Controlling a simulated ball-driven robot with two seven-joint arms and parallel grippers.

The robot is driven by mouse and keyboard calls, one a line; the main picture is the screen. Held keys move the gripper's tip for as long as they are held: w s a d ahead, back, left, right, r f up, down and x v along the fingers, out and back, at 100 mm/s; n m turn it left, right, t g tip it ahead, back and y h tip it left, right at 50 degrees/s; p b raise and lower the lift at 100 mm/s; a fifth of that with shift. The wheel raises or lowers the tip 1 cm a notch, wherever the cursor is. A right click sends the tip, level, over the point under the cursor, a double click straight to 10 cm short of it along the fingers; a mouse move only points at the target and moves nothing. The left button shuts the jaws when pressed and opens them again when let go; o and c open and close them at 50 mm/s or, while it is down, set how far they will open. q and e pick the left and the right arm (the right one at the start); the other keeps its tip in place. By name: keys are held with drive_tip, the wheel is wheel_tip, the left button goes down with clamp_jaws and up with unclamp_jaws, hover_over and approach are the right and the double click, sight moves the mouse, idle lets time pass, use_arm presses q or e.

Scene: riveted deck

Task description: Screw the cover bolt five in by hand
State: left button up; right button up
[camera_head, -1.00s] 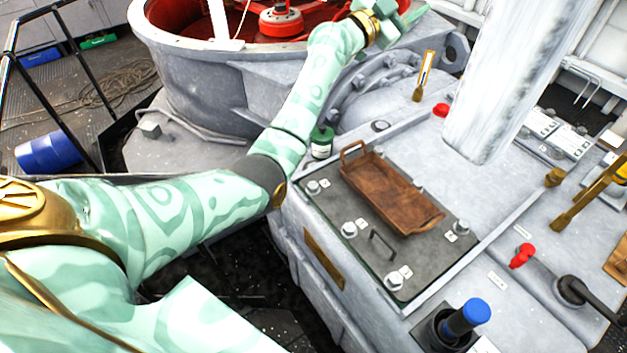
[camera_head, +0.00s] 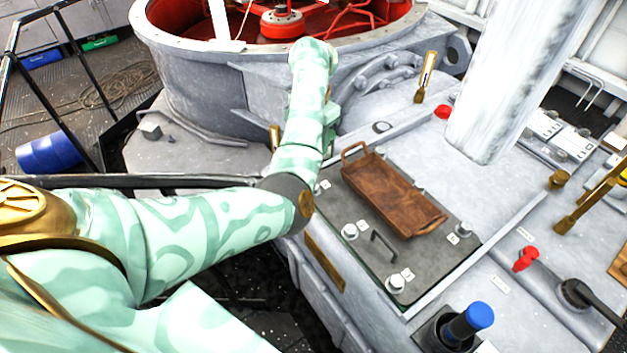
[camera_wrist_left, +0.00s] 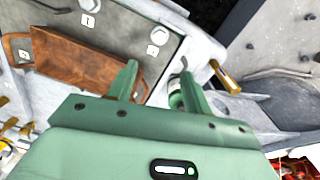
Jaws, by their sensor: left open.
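The dark cover plate (camera_head: 365,265) lies on the grey housing, with several bolts and small white number tags too small to read. Bolts show at the near edge (camera_head: 395,284), left side (camera_head: 350,231) and right side (camera_head: 463,229). I cannot tell which is bolt five. In the left wrist view a bolt (camera_wrist_left: 160,36) stands at the plate's corner beyond my fingers. My left gripper (camera_wrist_left: 156,77) is open, with nothing visibly held, above the plate's edge near that corner.
A brown tray (camera_head: 428,222) lies on the cover; it also shows in the left wrist view (camera_wrist_left: 60,68). A brush (camera_head: 425,75), a red cap (camera_head: 442,111), a white column (camera_head: 490,100) and a blue-topped cylinder (camera_head: 480,315) stand around. A round red-lined opening is behind.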

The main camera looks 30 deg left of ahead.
use_arm(q)
drive_tip(key=shift+n, duration=0.5)
wheel_tip(320, 180, down, 16)
drive_tip(key=b, duration=0.6)
drive_tip(key=shift+f+b, duration=0.2)
drive_tip(key=shift+b, duration=0.15)
use_arm(e)
wheel_tip(320, 180, down, 6)
drive_tip(key=s, duration=0.2)
drive_tip(key=shift+f+g, duration=0.2)
drive_tip(key=shift+g, duration=0.1)
drive_tip(key=shift+s, duration=0.1)
use_arm(q)
drive_tip(key=c, duration=1)
